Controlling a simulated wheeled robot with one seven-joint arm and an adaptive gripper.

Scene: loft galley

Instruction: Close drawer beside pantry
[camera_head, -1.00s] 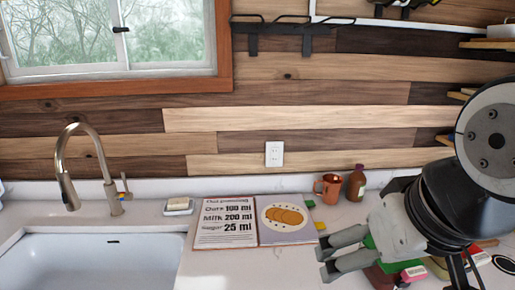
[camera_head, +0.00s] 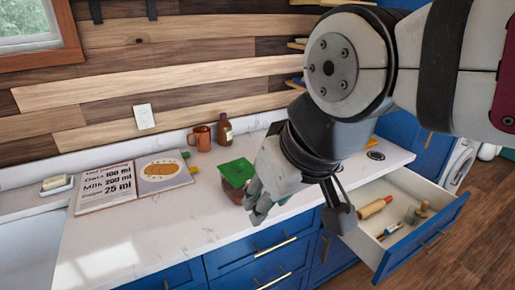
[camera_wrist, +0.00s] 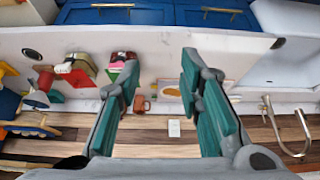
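The open drawer has a blue front (camera_head: 428,236) and a pale interior, and it sticks out from the counter at the right of the head view. A rolling pin with a wooden body and several small utensils lie in it. My gripper (camera_head: 256,208) is over the counter, left of the drawer and apart from it. In the wrist view my gripper (camera_wrist: 160,65) shows two green-padded fingers spread wide with nothing between them. Part of the drawer's back is hidden by my arm.
The white counter (camera_head: 130,245) holds a recipe book (camera_head: 160,173), a copper mug (camera_head: 201,138), a brown bottle (camera_head: 225,129) and a green-lidded jar (camera_head: 235,172) close to my gripper. Closed blue drawers (camera_head: 265,262) are below. Wooden floor (camera_head: 470,245) is clear around the open drawer's front.

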